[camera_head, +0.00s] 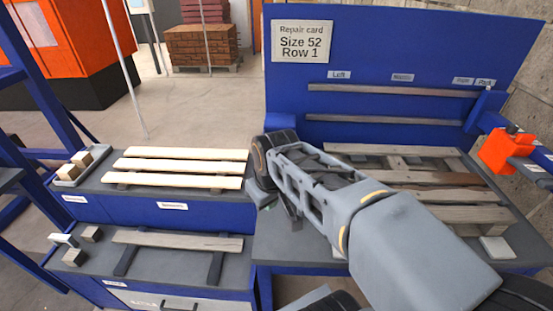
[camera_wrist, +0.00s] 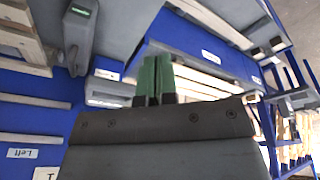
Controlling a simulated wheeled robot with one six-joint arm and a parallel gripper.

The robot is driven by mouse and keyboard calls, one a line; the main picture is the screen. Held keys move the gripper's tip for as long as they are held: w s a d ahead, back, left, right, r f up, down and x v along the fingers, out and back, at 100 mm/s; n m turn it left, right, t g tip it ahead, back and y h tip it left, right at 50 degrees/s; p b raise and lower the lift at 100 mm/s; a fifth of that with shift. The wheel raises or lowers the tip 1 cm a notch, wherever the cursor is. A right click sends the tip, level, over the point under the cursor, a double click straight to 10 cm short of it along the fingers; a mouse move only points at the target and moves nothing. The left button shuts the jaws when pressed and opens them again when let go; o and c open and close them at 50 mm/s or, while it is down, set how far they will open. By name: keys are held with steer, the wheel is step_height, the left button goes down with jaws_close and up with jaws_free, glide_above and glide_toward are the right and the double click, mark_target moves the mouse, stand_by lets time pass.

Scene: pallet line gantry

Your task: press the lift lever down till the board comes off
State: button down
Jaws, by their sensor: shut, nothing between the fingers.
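A worn wooden pallet (camera_head: 462,196) lies on the blue workbench at right, partly hidden by my arm. Several grey-brown boards cross it. My gripper (camera_head: 262,198) is at the bench's left edge, apart from the pallet boards. In the wrist view its green-padded fingers (camera_wrist: 155,78) are shut together and empty. A grey bar with a green mark (camera_wrist: 80,32) is beside the pallet boards, to the left of the fingers and apart from them; it looks like the lift lever. In the head view I cannot clearly make out the lever behind my gripper.
Pale new boards (camera_head: 180,167) lie on the left bench. Below them, a worn board (camera_head: 178,240) rests on a lower shelf with small wood blocks. A blue back panel (camera_head: 400,50) rises behind the pallet. An orange tool (camera_head: 506,152) stands at the right edge. Open floor is behind.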

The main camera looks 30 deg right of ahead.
steer(key=w+d+r+n+g+p, duration=0.3)
steer(key=w+d+r+n, duration=0.6)
steer(key=w+r, duration=0.4)
steer(key=shift+w+n+g+y+p, duration=0.3)
steer(key=shift+n+g+p, duration=0.15)
steer(key=shift+p, duration=0.45)
steer(key=shift+s+d, duration=0.1)
steer(key=f, duration=0.9)
steer(key=s+f, duration=0.1)
steer(key=f, duration=0.3)
steer(key=shift+s+a+f+p, duration=0.1)
steer(key=shift+a+f+p, duration=0.3)
